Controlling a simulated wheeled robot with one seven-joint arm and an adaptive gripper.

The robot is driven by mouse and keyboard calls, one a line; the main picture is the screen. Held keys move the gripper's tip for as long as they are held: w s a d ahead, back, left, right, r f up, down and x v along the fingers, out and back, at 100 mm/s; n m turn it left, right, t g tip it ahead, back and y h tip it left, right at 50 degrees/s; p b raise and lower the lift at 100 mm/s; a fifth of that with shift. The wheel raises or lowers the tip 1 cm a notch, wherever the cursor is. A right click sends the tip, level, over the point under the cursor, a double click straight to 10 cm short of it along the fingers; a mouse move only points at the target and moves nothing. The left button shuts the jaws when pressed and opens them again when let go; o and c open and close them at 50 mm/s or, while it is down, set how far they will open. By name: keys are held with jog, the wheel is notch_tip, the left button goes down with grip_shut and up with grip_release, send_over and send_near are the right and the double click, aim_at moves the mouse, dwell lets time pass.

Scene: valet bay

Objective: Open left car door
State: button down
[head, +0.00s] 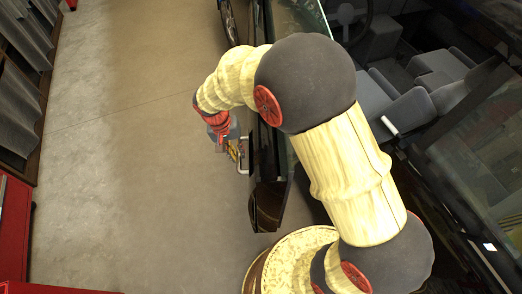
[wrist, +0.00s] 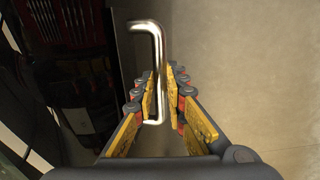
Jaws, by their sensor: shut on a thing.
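The dark car door (head: 266,205) stands at the centre of the head view, along the car's left side. Its bright metal handle (head: 243,160) sticks out on the outer side. My gripper (head: 238,150) is at this handle, outside the door. In the wrist view the bent silver handle (wrist: 158,45) runs down between the two fingers (wrist: 161,92) of my gripper, which is shut on it. My arm crosses in front of the door and hides much of its window and inner side, so I cannot tell how far it stands from the car body.
Grey car seats (head: 400,110) and a steering wheel (head: 348,14) show inside the car at right. The concrete floor (head: 130,150) left of the door is clear. A red cabinet (head: 12,230) stands at the lower left, below dark shelving (head: 22,90).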

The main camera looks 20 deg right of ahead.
jog(key=w+a+m+p, duration=0.1)
jog(key=w+a, duration=0.4)
jog(key=a, duration=0.7)
jog(key=shift+a+r, duration=0.2)
jog(key=shift+r, duration=0.05)
jog(key=c, duration=1.8)
grip_release()
jog(key=shift+s+f, duration=0.15)
jog(key=shift+s, duration=0.05)
notch_tip(320, 180, up, 12)
jog(key=a, duration=0.2)
jog(key=shift+w+f, duration=0.15)
jog(key=shift+w, duration=0.3)
jog(key=shift+c, duration=0.5)
